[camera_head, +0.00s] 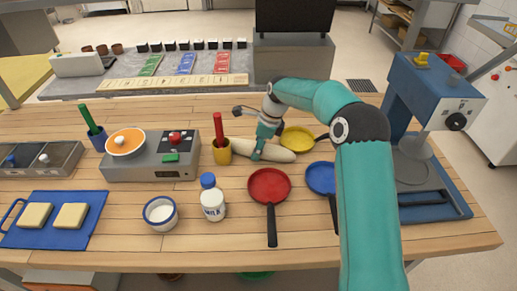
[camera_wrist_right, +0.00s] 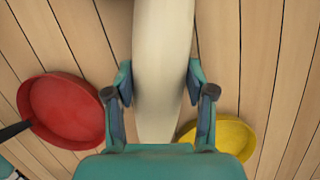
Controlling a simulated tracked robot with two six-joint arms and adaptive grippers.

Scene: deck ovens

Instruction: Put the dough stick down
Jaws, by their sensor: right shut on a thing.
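The dough stick (camera_head: 283,155) is a long, pale cream roll with tapered ends, near the middle of the wooden table. It also fills the centre of the right wrist view (camera_wrist_right: 163,45), running from top to bottom between the fingers. My right gripper (camera_head: 257,152) is shut on the dough stick, with one finger against each side in the wrist view (camera_wrist_right: 159,84). Whether the dough stick touches the table or is just above it, I cannot tell. My left gripper is not in view.
A yellow pan (camera_head: 297,139) lies close behind the dough stick and a red pan (camera_head: 268,184) in front. A blue pan (camera_head: 320,177) is to the right. A yellow cup (camera_head: 222,153) with a red handle stands at the stick's left end. A milk bottle (camera_head: 212,203) stands front left.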

